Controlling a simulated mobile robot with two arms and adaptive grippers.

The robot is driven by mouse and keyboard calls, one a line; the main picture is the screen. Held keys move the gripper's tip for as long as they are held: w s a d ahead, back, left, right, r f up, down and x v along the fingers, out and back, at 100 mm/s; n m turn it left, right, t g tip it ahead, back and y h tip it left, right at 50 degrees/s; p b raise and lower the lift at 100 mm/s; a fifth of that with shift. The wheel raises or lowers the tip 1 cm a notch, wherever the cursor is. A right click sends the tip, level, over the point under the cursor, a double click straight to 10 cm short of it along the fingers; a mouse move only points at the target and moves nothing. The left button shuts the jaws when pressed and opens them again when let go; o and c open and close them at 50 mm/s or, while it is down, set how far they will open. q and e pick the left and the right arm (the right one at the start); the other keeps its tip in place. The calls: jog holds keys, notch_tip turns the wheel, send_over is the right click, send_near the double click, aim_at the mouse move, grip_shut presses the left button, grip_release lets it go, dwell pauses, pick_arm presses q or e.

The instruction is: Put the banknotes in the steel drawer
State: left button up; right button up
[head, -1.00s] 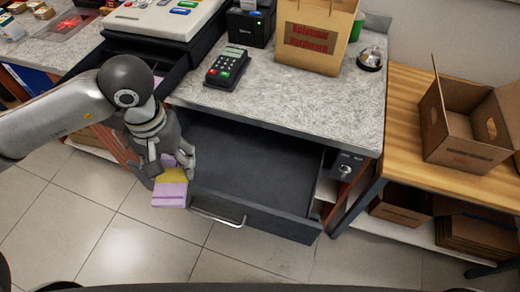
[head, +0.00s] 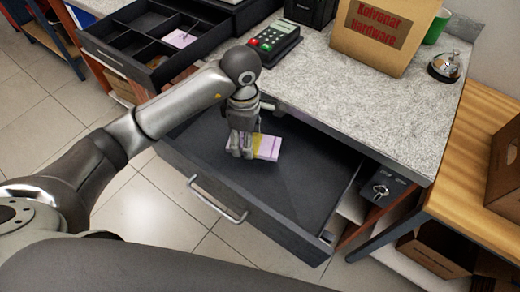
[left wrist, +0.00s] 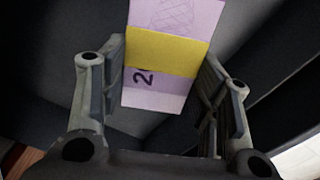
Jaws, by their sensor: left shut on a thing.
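The banknotes are a lilac bundle (head: 268,147) with a yellow band; they also show in the left wrist view (left wrist: 160,52). My left gripper (head: 240,155) is shut on the bundle, with one finger on each side of it. It points down inside the outline of the open steel drawer (head: 300,205), a dark grey drawer with a bar handle, under the counter. The bundle is over the rear left part of the drawer floor; I cannot tell whether it touches the floor. The fingers hide part of the bundle in the head view. My right gripper is not in view.
An open cash drawer (head: 119,50) with compartments holds a lilac note (head: 181,38). On the counter (head: 370,110) stand a card terminal (head: 274,37), a paper bag (head: 385,30) and a bell (head: 445,66). A lock (head: 381,190) sits right of the steel drawer. The drawer's front half is clear.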

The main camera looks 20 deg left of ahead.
aim_at(248, 162)
pick_arm(q)
jog(key=shift+f, duration=4.1)
jog(key=o, duration=1)
notch_tip(248, 162, up, 12)
jog(key=shift+r, duration=0.15)
